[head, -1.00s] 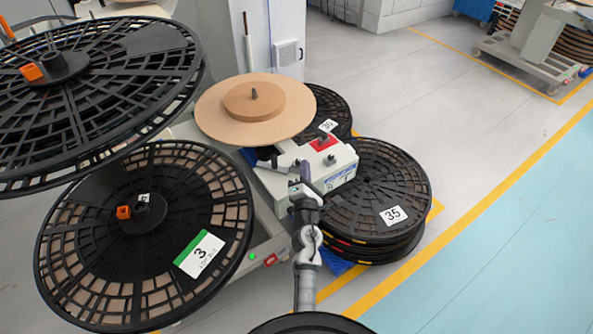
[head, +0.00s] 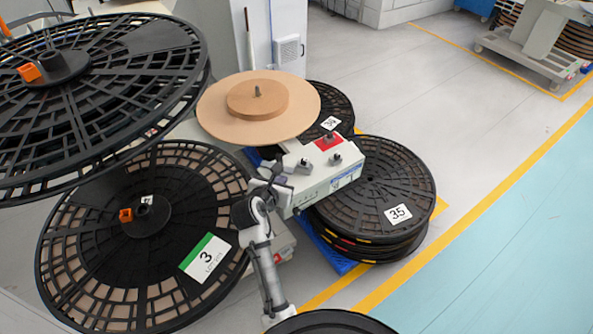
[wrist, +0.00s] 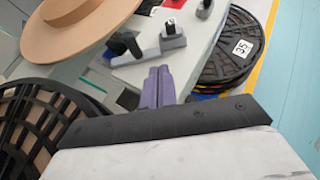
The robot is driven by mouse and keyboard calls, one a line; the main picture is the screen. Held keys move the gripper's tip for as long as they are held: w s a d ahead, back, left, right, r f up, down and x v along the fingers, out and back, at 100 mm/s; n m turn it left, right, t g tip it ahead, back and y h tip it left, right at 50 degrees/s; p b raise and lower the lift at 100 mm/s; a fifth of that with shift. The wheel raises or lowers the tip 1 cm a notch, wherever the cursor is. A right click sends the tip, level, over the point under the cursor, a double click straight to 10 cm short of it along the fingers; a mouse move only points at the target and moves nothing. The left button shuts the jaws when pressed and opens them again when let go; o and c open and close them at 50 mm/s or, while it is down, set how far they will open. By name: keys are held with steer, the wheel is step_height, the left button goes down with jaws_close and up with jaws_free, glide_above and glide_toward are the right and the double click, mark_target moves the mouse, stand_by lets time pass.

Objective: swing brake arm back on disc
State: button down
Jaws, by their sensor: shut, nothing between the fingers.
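The disc is a tan round plate (head: 225,122) with a smaller tan core on top; its rim also shows at upper left in the wrist view (wrist: 80,40). A black handle-like piece (wrist: 125,44), which looks like the brake arm, lies close to the disc's rim on the white machine housing; whether it touches the disc I cannot tell. In the head view it is hard to make out behind my gripper. My gripper (head: 281,168) is over the housing's near left edge. Its purple-grey fingers (wrist: 158,72) are together and empty, just below the handle in the wrist view.
The white housing (head: 325,182) carries a grey block with a black knob (head: 303,164), another knob (head: 336,158) and a red patch. Large black reels (head: 120,230) stand at the left. Stacked reels marked 35 (head: 385,185) sit at the right. Floor is clear farther right.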

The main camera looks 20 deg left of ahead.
steer(key=shift+s, duration=0.15)
steer(key=p, duration=0.2)
glide_toward(294, 168)
steer(key=x, duration=0.5)
steer(key=shift+w+d+r, duration=0.15)
steer(key=shift+w+r, duration=0.05)
steer(key=shift+w, duration=0.05)
